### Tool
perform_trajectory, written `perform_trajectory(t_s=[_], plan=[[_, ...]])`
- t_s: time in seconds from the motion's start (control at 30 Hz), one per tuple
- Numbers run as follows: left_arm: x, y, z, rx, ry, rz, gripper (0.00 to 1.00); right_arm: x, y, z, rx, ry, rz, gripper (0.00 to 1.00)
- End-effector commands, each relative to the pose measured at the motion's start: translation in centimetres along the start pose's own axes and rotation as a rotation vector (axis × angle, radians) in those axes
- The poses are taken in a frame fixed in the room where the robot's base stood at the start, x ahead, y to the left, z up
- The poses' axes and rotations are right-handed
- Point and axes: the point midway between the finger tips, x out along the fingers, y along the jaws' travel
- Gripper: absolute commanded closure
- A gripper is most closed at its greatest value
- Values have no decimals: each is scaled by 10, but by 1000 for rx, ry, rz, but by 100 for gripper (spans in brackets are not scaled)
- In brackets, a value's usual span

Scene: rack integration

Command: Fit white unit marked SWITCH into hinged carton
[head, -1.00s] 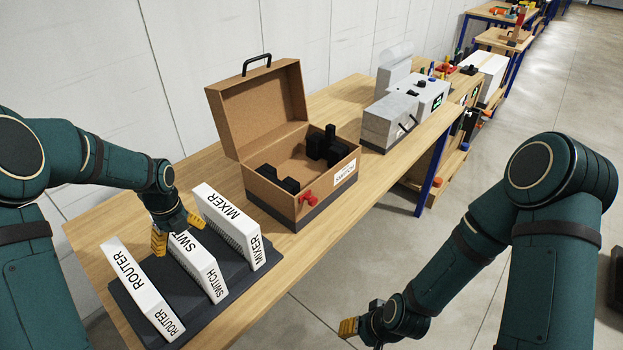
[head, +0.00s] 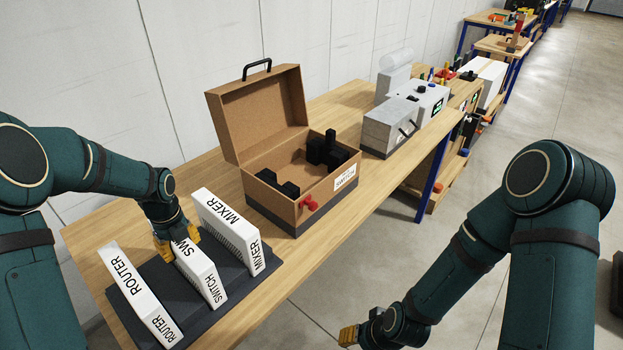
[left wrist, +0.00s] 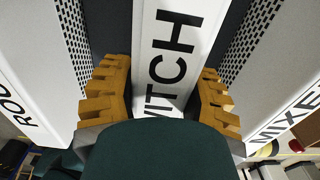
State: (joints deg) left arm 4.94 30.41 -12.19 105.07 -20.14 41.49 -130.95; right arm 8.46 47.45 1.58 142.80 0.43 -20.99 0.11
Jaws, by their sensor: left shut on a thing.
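The white unit marked SWITCH (head: 207,281) stands in the middle of a dark rack (head: 233,299) on the table. My left gripper (head: 176,243) is shut on its rear upper part, and its fingers cover some of the lettering. In the left wrist view the unit (left wrist: 178,50) lies between the yellow fingers (left wrist: 160,100). The hinged carton (head: 272,212) stands open behind the rack, its lid (head: 262,110) tilted back. Black padding blocks (head: 325,150) sit inside, and a label on its side reads SWITCH. My right gripper (head: 349,335) is low at the bottom, off the table; its finger gap is unclear.
White units marked ROUTER (head: 138,290) and MIXER (head: 230,228) stand in the rack on either side, close to my left fingers. A red latch (head: 308,203) projects from the carton's front. Grey equipment (head: 392,124) stands further along the table.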

Motion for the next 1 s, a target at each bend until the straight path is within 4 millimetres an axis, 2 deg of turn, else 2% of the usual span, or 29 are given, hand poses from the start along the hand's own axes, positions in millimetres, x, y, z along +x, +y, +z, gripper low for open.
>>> perform_trajectory(t_s=[0.6,1.0], plan=[[-39,0,1,0,-3,-3,96,-26,-10,-4,0,0,0,53],[-40,-1,1,0,-3,-2,96,-26,-10,-4,0,0,-1,53]])
